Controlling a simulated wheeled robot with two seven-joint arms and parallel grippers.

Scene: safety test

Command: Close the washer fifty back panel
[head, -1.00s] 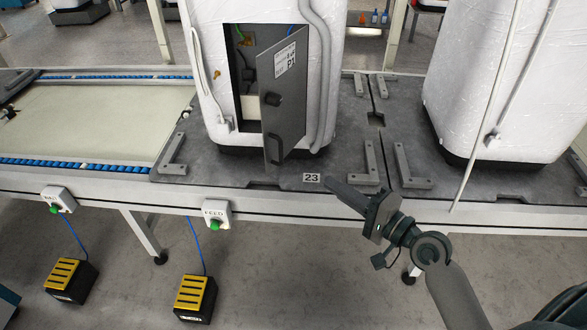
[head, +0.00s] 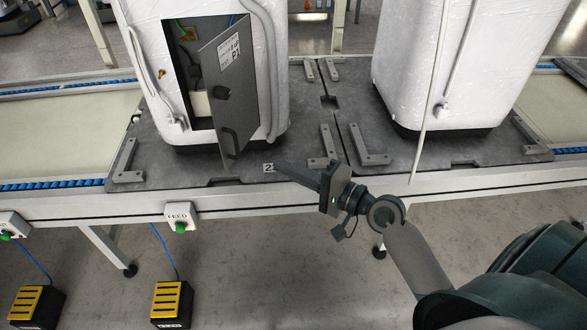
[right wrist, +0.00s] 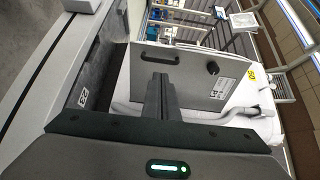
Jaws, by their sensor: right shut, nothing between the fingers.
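The washer (head: 268,75) is a white wrapped unit on the grey line platform. Its grey back panel (head: 228,95) is hinged on the right and stands ajar, with wires and dark parts showing in the opening behind it. The panel has a dark knob, a handle and a label marked P1. In the right wrist view the panel (right wrist: 205,75) lies beyond the fingers. My right gripper (head: 280,168) is shut and empty, in front of the platform edge, below and right of the panel, apart from it in the head view. My left gripper is not in view.
A second white unit (head: 435,70) stands to the right on the platform (head: 200,172). A FEED button box (head: 181,217) is on the front rail. Yellow foot pedals (head: 170,302) stand on the floor. A conveyor (head: 60,135) runs at left.

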